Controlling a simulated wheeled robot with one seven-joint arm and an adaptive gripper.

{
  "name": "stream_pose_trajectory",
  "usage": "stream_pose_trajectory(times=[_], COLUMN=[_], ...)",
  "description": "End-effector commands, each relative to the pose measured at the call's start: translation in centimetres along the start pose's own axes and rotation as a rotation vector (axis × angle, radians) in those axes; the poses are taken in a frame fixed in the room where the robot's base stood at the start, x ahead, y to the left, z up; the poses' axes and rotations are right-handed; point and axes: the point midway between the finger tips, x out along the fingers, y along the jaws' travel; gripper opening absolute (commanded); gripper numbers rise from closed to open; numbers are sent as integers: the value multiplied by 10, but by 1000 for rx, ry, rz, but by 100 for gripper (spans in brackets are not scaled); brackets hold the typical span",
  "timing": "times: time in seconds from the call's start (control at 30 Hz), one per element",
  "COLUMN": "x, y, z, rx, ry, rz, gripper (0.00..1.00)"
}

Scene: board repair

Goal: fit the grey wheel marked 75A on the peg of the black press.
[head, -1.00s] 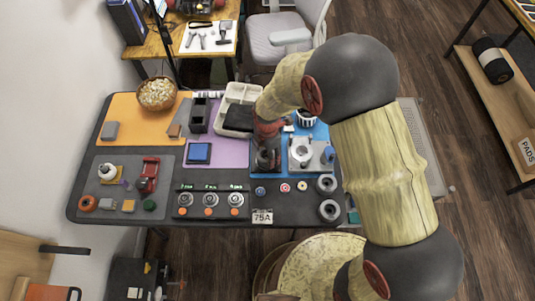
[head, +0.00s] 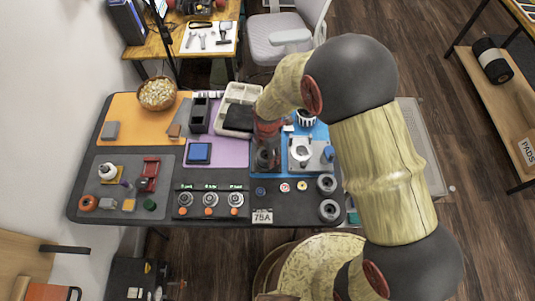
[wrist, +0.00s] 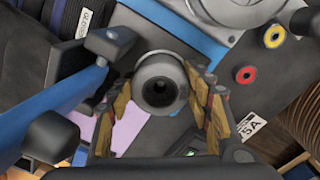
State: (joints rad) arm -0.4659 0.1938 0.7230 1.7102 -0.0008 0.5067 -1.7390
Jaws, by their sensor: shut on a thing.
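My gripper (head: 267,150) is over the blue mat at the middle right of the bench. In the wrist view its fingers (wrist: 163,105) sit on either side of a round grey wheel (wrist: 146,72) with a dark centre hole, and are shut on it. I cannot read a mark on this wheel. A white tag reading 75A (head: 262,216) lies at the bench's front edge; it also shows in the wrist view (wrist: 250,123). The black press cannot be told apart from the dark shapes around my gripper, and its peg is hidden.
A silver fixture (head: 303,152) stands close right of my gripper. Two dark grey wheels (head: 327,184) lie at the right front. Small red (head: 285,187) and yellow (head: 302,186) rings lie nearby. A pale tray (head: 240,95) stands behind. Three dials (head: 210,200) are at the front.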

Motion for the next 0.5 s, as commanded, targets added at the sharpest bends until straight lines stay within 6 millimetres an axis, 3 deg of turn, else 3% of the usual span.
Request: stream_pose_trajectory(times=[0.03, 0.17, 0.2, 0.5], x=[9, 10, 10, 11], y=[-9, -10, -10, -11], z=[-2, -2, -2, -2], rx=[0, 0, 0, 0], ry=[4, 4, 4, 5], rz=[-20, -23, -23, -25], gripper=[21, 21, 50, 68])
